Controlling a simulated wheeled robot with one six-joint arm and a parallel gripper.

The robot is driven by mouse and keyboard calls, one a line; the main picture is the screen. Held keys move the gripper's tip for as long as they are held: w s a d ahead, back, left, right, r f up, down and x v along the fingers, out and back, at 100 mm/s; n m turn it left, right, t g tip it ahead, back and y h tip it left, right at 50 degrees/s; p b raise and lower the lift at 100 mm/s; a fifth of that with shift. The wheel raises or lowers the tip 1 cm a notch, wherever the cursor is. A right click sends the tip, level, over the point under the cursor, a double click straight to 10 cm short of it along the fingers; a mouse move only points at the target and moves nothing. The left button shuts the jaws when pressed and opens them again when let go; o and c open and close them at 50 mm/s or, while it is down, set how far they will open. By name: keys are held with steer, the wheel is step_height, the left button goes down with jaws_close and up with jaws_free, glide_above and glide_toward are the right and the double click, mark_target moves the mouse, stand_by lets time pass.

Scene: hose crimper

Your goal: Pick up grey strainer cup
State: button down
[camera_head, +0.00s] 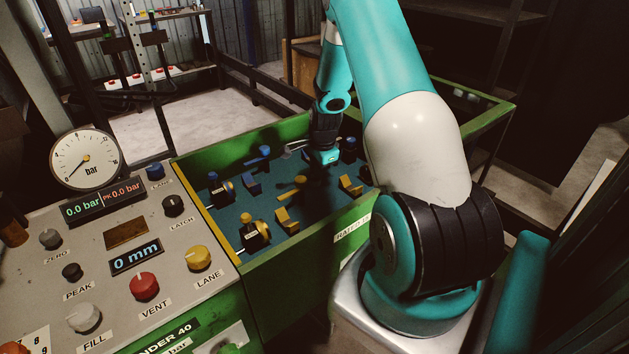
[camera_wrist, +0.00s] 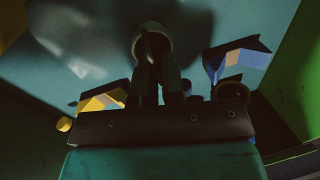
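A round, dull grey-olive cup (camera_wrist: 151,30), which looks like the grey strainer cup, is at the upper middle of the wrist view. Its dark opening faces my camera. My gripper (camera_wrist: 158,70) has two dark fingers at the cup's near side, with a narrow gap between them. The fingers overlap the cup's lower edge; I cannot tell whether they grip it. In the head view my gripper (camera_head: 322,165) reaches down into the green-walled bin, and its fingertips are hard to make out. I cannot make out the cup there.
Yellow parts (camera_head: 287,220) and blue parts (camera_head: 252,184) lie around the bin floor. In the wrist view a yellow block (camera_wrist: 103,100) is left of the fingers and a blue block (camera_wrist: 237,62) right. The green bin wall (camera_wrist: 302,70) is at right. A control panel (camera_head: 110,245) stands left.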

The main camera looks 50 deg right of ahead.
steer(key=shift+r, duration=0.1)
stand_by(0.4)
step_height(320, 180, up, 20)
steer(key=b, duration=0.1)
